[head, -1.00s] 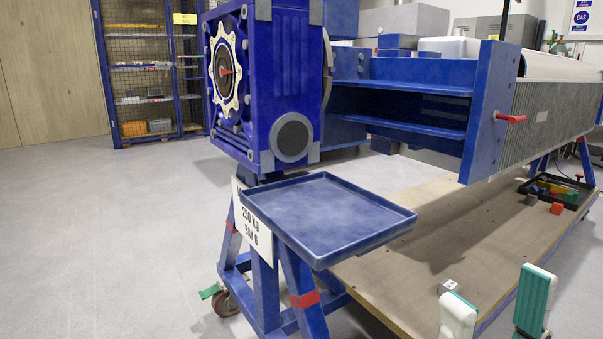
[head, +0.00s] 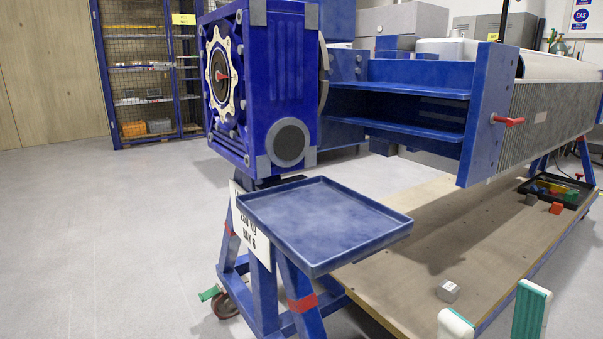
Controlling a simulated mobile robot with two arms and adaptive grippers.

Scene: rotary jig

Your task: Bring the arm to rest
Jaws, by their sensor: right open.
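My right gripper (head: 493,322) shows at the bottom right of the head view, as two pale fingers with green pads. The fingers stand apart with nothing between them, so it is open. It hangs in front of the wooden deck of the jig's frame. My left gripper is not in view. The rotary jig (head: 270,95) is a big blue block with a pale toothed ring and a red pointer on its left face. A blue beam (head: 415,75) runs from it to the right.
An empty blue tray (head: 320,222) juts out from the jig stand. A small grey cube (head: 448,291) lies on the wooden deck (head: 410,255), close to my right gripper. A black tray (head: 555,190) with coloured parts is further back. Open floor (head: 100,240) lies to the left.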

